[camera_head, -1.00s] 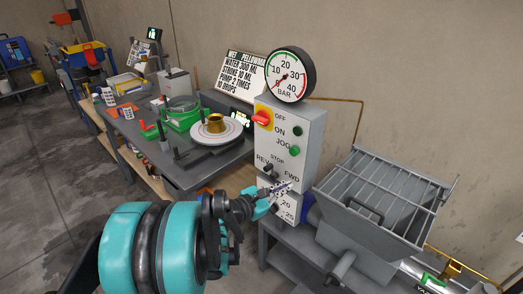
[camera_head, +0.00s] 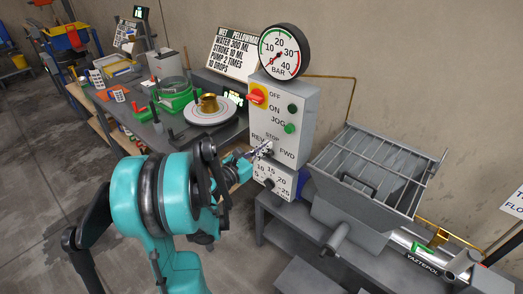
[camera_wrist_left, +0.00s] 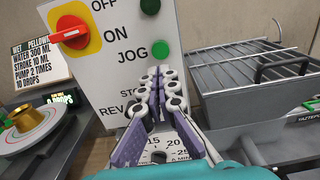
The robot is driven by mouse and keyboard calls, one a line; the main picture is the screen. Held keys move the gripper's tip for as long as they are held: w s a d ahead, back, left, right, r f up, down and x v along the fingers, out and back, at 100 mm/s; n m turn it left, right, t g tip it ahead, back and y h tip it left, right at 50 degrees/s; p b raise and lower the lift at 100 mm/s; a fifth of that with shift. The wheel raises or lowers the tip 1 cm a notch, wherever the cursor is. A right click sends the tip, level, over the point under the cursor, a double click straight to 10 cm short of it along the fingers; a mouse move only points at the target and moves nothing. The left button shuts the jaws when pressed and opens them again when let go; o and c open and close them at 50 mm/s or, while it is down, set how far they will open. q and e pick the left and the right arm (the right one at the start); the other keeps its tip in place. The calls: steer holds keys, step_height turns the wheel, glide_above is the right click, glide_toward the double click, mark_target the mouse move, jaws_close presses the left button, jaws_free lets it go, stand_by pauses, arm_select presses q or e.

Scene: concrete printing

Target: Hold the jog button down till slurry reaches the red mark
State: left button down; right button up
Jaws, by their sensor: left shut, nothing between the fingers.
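The green jog button (camera_head: 289,128) is on the light grey control panel (camera_head: 299,100), beside the word JOG. It also shows in the left wrist view (camera_wrist_left: 160,49), just above and beyond my fingertips. My left gripper (camera_head: 266,148) is shut and empty, in front of the panel between REV and FWD, below the jog button. In the left wrist view its fingertips (camera_wrist_left: 161,75) cover part of the STOP lettering and hide the selector. Whether they touch the panel I cannot tell. I cannot make out slurry or a red mark. My right gripper is not in view.
A pressure gauge (camera_head: 284,51) stands above. A grated hopper (camera_head: 372,180) is at the right. A turntable (camera_head: 208,113) with a brass cup (camera_head: 208,103) is at the left.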

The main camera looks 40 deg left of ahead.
mark_target(288, 129)
arm_select(q)
steer(key=w, duration=0.6)
steer(key=w+b, duration=0.1)
steer(key=w, duration=0.2)
steer(key=shift+w+d, duration=0.3)
steer(key=shift+d, duration=0.1)
steer(key=shift+w, duration=0.1)
steer(key=shift+w, duration=0.4)
steer(key=shift+w+d+b, duration=0.1)
steer(key=shift+w+b, duration=0.2)
steer(key=shift+w, duration=0.1)
steer(key=shift+s+r, duration=0.1)
steer(key=shift+r, duration=0.1)
stand_by(0.8)
